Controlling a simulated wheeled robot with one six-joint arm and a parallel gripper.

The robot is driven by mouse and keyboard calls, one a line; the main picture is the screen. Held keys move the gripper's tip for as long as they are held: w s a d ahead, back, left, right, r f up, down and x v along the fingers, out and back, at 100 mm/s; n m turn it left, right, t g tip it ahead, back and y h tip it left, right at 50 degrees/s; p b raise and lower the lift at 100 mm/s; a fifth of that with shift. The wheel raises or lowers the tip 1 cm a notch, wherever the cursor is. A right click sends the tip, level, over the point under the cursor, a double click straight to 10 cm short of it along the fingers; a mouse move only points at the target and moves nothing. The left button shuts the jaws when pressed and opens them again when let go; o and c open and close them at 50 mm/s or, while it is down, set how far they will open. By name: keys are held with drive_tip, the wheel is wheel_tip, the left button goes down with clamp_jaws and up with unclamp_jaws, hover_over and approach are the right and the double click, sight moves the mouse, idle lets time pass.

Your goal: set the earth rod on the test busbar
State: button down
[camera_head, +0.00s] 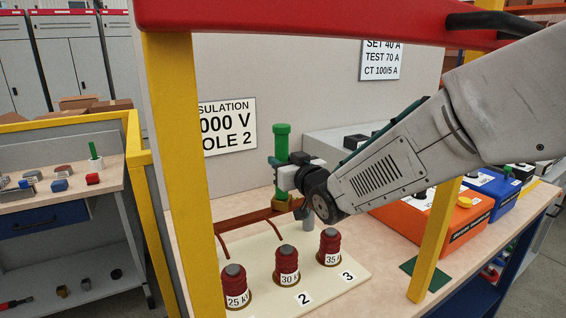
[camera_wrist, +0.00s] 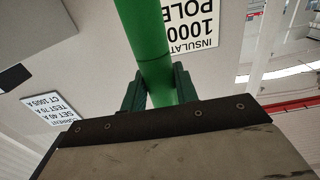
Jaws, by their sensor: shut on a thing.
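The earth rod (camera_head: 282,143) is a green upright pole with a wider green top. My gripper (camera_head: 284,176) is shut on it partway down. In the wrist view the green rod (camera_wrist: 147,35) runs between the two dark fingers of my gripper (camera_wrist: 158,92). My gripper hides part of the rod and the bar's right end.
Red insulators marked 25 kV (camera_head: 235,287), 30 kV (camera_head: 287,265) and 35 kV (camera_head: 329,247) stand in front of the bar. Yellow posts (camera_head: 186,180) and a red top rail (camera_head: 330,18) frame the bench. An orange case (camera_head: 470,222) stands at the right.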

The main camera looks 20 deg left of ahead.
sight(285, 135)
drive_tip(key=shift+r, duration=3.6)
drive_tip(key=shift+d, duration=0.1)
